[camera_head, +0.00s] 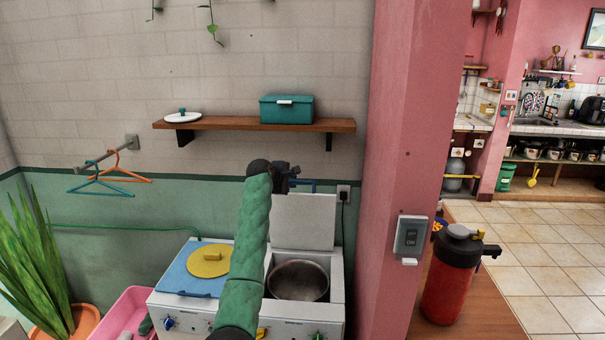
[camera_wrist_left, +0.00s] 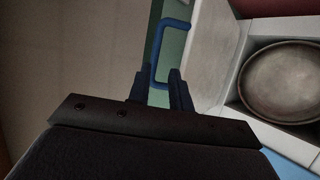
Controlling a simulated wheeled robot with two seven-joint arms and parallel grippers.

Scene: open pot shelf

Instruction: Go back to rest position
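My left arm, in a green padded sleeve, rises through the middle of the head view. Its dark left gripper (camera_head: 290,180) is at the top edge of the raised white lid (camera_head: 304,224) of the washing machine (camera_head: 240,328). In the left wrist view the two dark blue fingers of the left gripper (camera_wrist_left: 159,88) are apart. A blue handle (camera_wrist_left: 170,20) lies just beyond and partly between them; I cannot tell whether they touch it. I see nothing held. My right gripper is in neither view.
The metal tub (camera_head: 298,281) is open below the lid. A wooden shelf (camera_head: 230,125) with a teal box (camera_head: 287,111) is above. A pink pillar (camera_head: 405,130) stands right, a plant (camera_head: 38,260) and pink basin (camera_head: 122,312) left. Tiled floor (camera_head: 545,250) is clear at far right.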

